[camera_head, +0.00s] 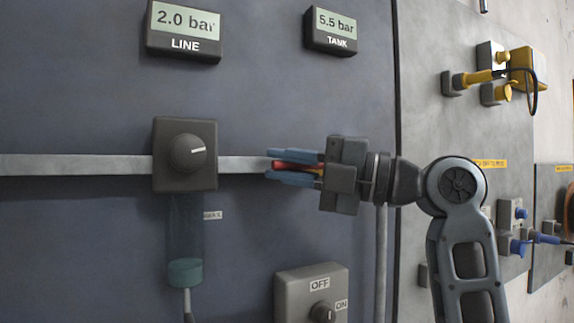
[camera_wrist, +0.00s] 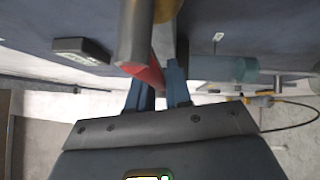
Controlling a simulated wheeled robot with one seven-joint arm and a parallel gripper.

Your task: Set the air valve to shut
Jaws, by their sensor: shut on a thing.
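The air valve's red handle (camera_head: 288,165) shows between the blue fingers of my gripper (camera_head: 271,166), in front of the grey pipe (camera_head: 240,164). My gripper is shut on the red handle. A small yellow part (camera_head: 319,171) shows behind the fingers, near the palm. In the wrist view the red handle (camera_wrist: 150,76) lies between the fingers (camera_wrist: 160,90), beside a grey pipe end (camera_wrist: 135,38) and a brass-coloured part (camera_wrist: 167,12). Most of the valve body is hidden by my gripper, so I cannot tell the handle's exact angle.
A black regulator knob (camera_head: 187,153) sits left on the pipe, with a teal bowl (camera_head: 185,240) below. An OFF/ON switch box (camera_head: 312,293) is below my gripper. Displays read LINE 2.0 bar (camera_head: 184,30) and TANK 5.5 bar (camera_head: 331,31). Yellow and blue connectors are at right.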

